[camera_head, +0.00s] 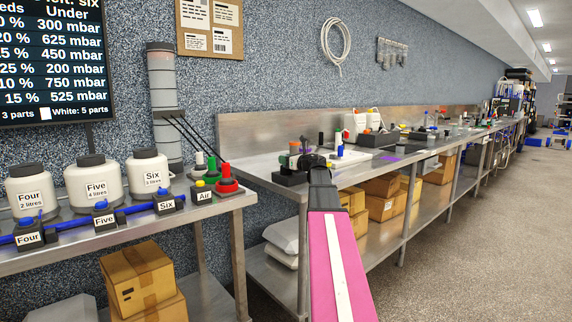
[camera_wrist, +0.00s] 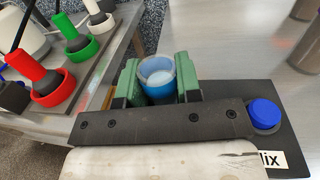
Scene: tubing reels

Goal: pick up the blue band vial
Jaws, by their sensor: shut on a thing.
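The blue band vial (camera_wrist: 158,90) is an open, clear-rimmed cylinder with a blue body and pale contents. It stands between the green fingers of my gripper (camera_wrist: 157,72), which are closed against its two sides. Its lower part is hidden by my gripper's dark bar. In the head view my gripper (camera_head: 308,158) is above the near end of the long steel bench, and the vial cannot be made out clearly there.
A black block (camera_wrist: 285,140) with a blue cap and a partly hidden label lies below right. Red (camera_wrist: 48,80), green (camera_wrist: 78,42) and white stoppers stand on the left bench. White jars (camera_head: 92,183) stand farther left. A gap separates the benches.

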